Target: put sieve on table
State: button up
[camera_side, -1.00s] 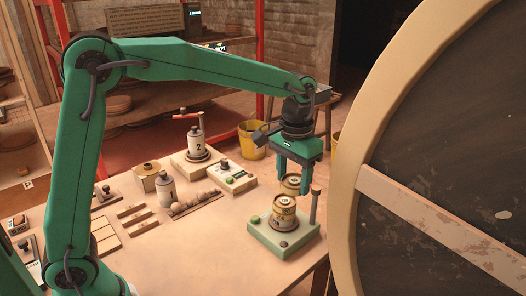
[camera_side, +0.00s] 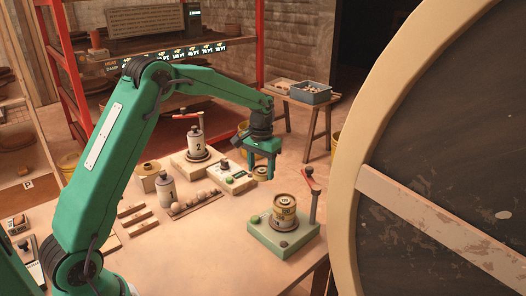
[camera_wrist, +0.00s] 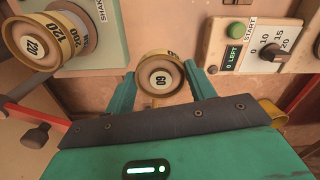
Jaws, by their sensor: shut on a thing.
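The sieve (camera_side: 261,172) is a small round brass ring marked 60 in the wrist view (camera_wrist: 160,79). My gripper (camera_side: 261,166) is shut on it, with one finger on each side, and points down by the table's back edge, right of the timer box. I cannot tell whether the sieve touches the table (camera_side: 205,250) or hangs just above it. A brass sieve stack (camera_side: 284,210) stands on the green shaker base (camera_side: 284,238); its top is marked 120 in the wrist view (camera_wrist: 36,43).
The timer box (camera_side: 232,178) with a green button is close beside my gripper. The shaker's post (camera_side: 313,205) with a red handle (camera_side: 311,182) stands to the right. A numbered canister (camera_side: 197,146) is behind left. The table's front middle is clear.

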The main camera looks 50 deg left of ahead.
aim_at(261, 203)
jog(key=shift+f, duration=5)
jog(key=o, duration=1)
jog(key=shift+f, duration=0.15)
notch_tip(261, 203, up, 12)
jog(key=shift+f, duration=0.2)
jog(key=shift+r, duration=0.4)
